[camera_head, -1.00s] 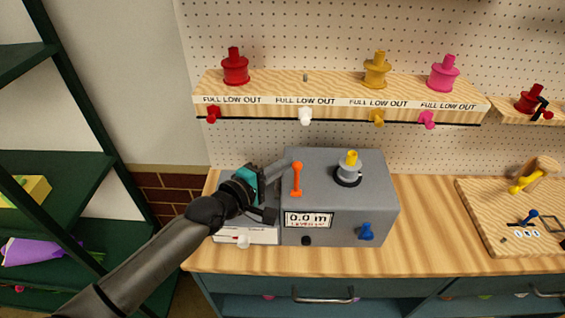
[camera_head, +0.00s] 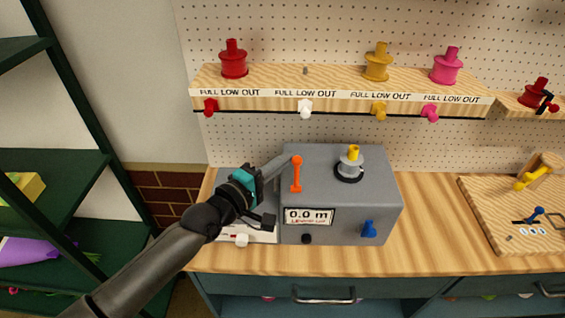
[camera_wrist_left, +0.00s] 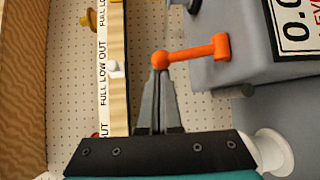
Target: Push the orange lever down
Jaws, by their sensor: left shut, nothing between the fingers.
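The orange lever (camera_head: 296,175) stands upright on the front left of the grey machine (camera_head: 345,160), with its ball knob at the top. In the left wrist view the lever (camera_wrist_left: 195,52) shows with its knob right at the fingertips. My left gripper (camera_head: 290,161) is shut and empty. Its fingertips are at the knob from the left, touching it or very close; I cannot tell which. The left gripper also shows in the left wrist view (camera_wrist_left: 159,72). My right gripper is not in view.
A shelf (camera_head: 340,88) with several spools is behind. A wooden board (camera_head: 500,220) lies at the right. Bare counter (camera_head: 430,225) lies between.

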